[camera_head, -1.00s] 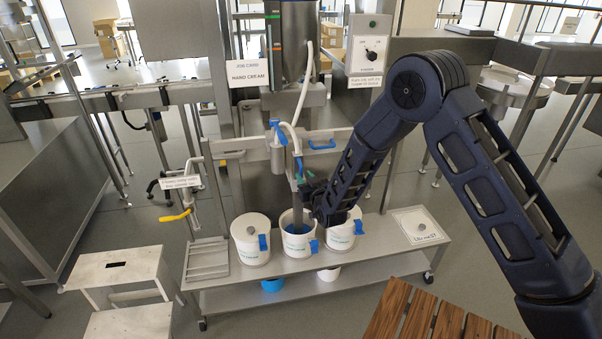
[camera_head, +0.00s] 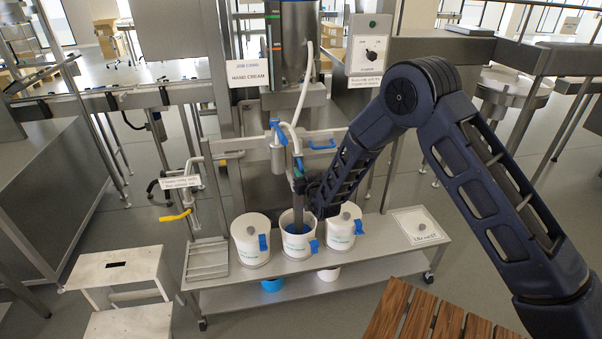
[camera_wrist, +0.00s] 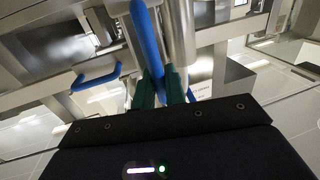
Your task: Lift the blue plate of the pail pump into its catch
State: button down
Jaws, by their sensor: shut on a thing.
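The pail pump's grey tube (camera_head: 297,215) stands upright in the middle white pail (camera_head: 297,246). A blue surface (camera_head: 305,229), which looks like the plate, shows inside that pail below its rim; its exact height is unclear. My gripper (camera_head: 299,183) is beside the tube above this pail. In the wrist view my green fingertips (camera_wrist: 158,88) are shut at the lower end of a long blue bar (camera_wrist: 148,42), which looks like a handle of the pump. The contact is partly hidden by my wrist. The catch cannot be made out clearly.
Lidded white pails stand left (camera_head: 250,245) and right (camera_head: 341,234) of the middle one on a steel bench (camera_head: 215,283). A blue handle (camera_head: 322,145) sits on the crossbar (camera_head: 335,135). A yellow-handled valve (camera_head: 176,215) is at left. A step stool (camera_head: 115,268) stands front left.

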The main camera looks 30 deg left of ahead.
notch_tip(320, 180, up, 18)
dwell(0.6)
jog(key=c, duration=1.5)
grip_release()
jog(key=shift+c, duration=0.2)
jog(key=v, duration=1)
jog(key=shift+s+d, duration=0.25)
jog(key=shift+d, duration=0.1)
